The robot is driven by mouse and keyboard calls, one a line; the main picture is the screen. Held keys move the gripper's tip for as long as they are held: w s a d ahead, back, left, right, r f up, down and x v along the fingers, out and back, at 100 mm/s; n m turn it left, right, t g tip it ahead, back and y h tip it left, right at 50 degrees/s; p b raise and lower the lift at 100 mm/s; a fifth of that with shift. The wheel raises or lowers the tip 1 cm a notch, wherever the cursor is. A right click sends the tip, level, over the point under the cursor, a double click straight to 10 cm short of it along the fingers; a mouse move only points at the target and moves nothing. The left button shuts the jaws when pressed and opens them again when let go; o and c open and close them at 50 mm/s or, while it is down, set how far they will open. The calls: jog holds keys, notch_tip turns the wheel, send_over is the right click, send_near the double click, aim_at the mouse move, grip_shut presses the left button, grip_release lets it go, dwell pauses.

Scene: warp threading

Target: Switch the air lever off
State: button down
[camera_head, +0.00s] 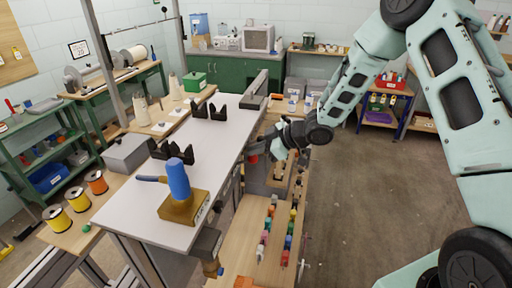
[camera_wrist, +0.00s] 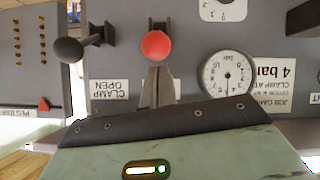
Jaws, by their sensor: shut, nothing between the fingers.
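A lever with a round red knob (camera_wrist: 157,45), which I take to be the air lever, stands on a grey panel (camera_wrist: 185,78) in the wrist view. The wrist picture is upside down, as its labels show. My gripper (camera_wrist: 157,72) is shut and empty, its fingertips just at or below the red knob; I cannot tell whether they touch it. The lever's own label is mostly hidden behind the fingers. In the head view my gripper (camera_head: 266,146) is at the table's right side, by a small red spot (camera_head: 253,158) that may be this knob.
A black-knobbed lever (camera_wrist: 68,50) marked CLAMP OPEN and a pressure gauge (camera_wrist: 227,75) flank the red knob. A 4 bar card (camera_wrist: 277,80) is beside the gauge. In the head view, a white table (camera_head: 225,140) and a wooden board with coloured pegs (camera_head: 270,235) are close by.

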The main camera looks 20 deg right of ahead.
aim_at(257, 158)
jog(key=shift+f, duration=0.15)
jog(key=shift+s+d+f+t+y+b, duration=0.15)
jog(key=shift+d+f+t+y+b, duration=0.15)
jog(key=shift+b, duration=0.65)
jog(key=b, duration=0.1)
jog(key=f+b, duration=0.1)
jog(key=y+b, duration=0.1)
jog(key=shift+s+d+f+t+b, duration=0.3)
jog(key=shift+d+f+t+b, duration=0.05)
jog(key=shift+f+t+b, duration=0.05)
notch_tip(257, 158, down, 10)
jog(key=d+t+y+b, duration=0.1)
jog(key=t+y+b, duration=0.4)
jog(key=b, duration=1.8)
jog(key=shift+s+f+y+b, duration=0.15)
jog(key=shift+s+y+b, duration=0.25)
jog(key=shift+y, duration=0.6)
jog(key=shift+f, duration=0.15)
jog(key=shift+s, duration=0.1)
